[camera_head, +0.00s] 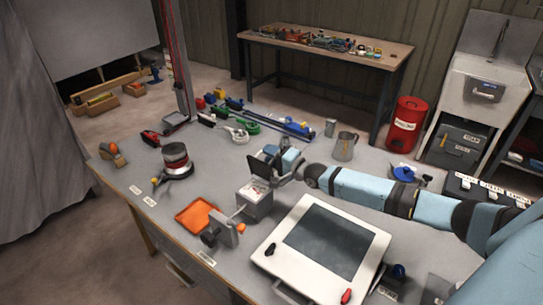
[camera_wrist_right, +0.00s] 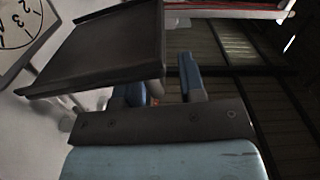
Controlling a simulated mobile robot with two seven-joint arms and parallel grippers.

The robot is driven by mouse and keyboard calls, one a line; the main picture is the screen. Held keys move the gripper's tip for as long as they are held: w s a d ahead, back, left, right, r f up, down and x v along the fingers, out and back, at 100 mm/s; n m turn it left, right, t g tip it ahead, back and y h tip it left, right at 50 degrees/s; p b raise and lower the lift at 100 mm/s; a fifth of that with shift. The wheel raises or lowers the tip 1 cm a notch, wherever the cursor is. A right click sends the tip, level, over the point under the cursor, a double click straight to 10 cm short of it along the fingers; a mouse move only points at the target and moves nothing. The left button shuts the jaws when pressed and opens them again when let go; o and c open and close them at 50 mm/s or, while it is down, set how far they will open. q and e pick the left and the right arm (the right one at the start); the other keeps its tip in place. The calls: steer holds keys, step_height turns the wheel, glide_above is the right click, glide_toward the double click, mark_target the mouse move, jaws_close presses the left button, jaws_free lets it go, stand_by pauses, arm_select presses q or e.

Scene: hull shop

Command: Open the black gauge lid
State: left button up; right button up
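The gauge (camera_head: 254,197) is a small light-grey box near the middle of the bench in the head view. In the right wrist view its white dial with black numbers (camera_wrist_right: 18,32) shows at the left edge. The black lid (camera_wrist_right: 100,48) is a dark, rimmed panel beside the dial, tilted up from it, with the face uncovered. In the head view the lid (camera_head: 260,168) is a small dark shape at the box's back. My right gripper (camera_wrist_right: 164,86) is open beside the lid, which overlaps one blue finger; contact cannot be told. My left gripper is in neither view.
A large white-framed panel with a dark screen (camera_head: 325,240) lies right of the gauge. An orange tray (camera_head: 197,216) and a grey clamp-like tool (camera_head: 221,230) are to its left front. A metal jug (camera_head: 345,147) stands behind my right arm. Bench space left of the gauge is partly clear.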

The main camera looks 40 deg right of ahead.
steer(key=shift+s+d+f, duration=0.1)
steer(key=shift+s+d, duration=0.15)
steer(key=shift+s, duration=0.15)
steer(key=v, duration=1.3)
steer(key=shift+a, duration=0.1)
